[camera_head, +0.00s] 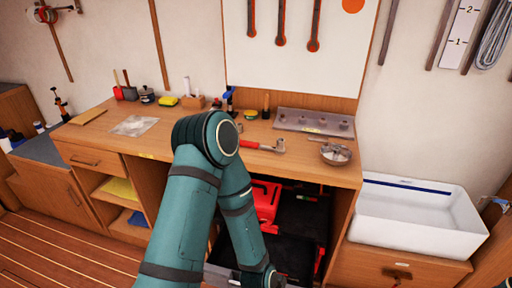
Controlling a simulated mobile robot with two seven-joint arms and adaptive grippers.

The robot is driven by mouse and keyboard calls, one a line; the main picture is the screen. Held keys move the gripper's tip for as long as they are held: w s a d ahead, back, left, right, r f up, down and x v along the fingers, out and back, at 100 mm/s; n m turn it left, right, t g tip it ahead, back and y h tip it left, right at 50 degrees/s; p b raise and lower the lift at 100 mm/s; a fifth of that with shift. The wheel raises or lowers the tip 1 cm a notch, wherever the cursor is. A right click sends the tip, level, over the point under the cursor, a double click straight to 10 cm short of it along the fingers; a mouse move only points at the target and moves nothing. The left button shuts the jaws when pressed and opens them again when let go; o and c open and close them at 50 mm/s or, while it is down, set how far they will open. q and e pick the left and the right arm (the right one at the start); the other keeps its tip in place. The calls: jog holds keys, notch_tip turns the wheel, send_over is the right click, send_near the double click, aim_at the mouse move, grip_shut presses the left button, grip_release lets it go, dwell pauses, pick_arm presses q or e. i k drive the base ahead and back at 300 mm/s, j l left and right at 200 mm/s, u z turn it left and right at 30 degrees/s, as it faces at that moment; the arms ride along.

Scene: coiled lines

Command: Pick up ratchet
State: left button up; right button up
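The likely ratchet (275,148), a tool with a red handle and a silver-grey head, lies on the wooden workbench top (300,164). It is just right of the raised elbow of my teal arm, with the head toward the right. The arm rises from the bottom of the view, bends at the elbow in front of the bench and runs down again to the bottom edge. Neither gripper shows, so I cannot see whether either is open or shut.
A grey tray (314,122) stands behind the tool and a round metal dish (335,154) to its right. Several small items line the bench's back edge. An open compartment below holds a red case (266,199). A white sink (414,220) is at the right.

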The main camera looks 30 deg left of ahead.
aim_at(252, 145)
jog(key=j+z, duration=0.1)
jog(key=z, duration=0.3)
jog(key=j+z, duration=0.1)
jog(key=z, duration=0.7)
jog(key=k+j+z, duration=0.2)
jog(key=j+z, duration=0.2)
jog(key=k+j+z, duration=0.75)
jog(key=k+j, duration=0.25)
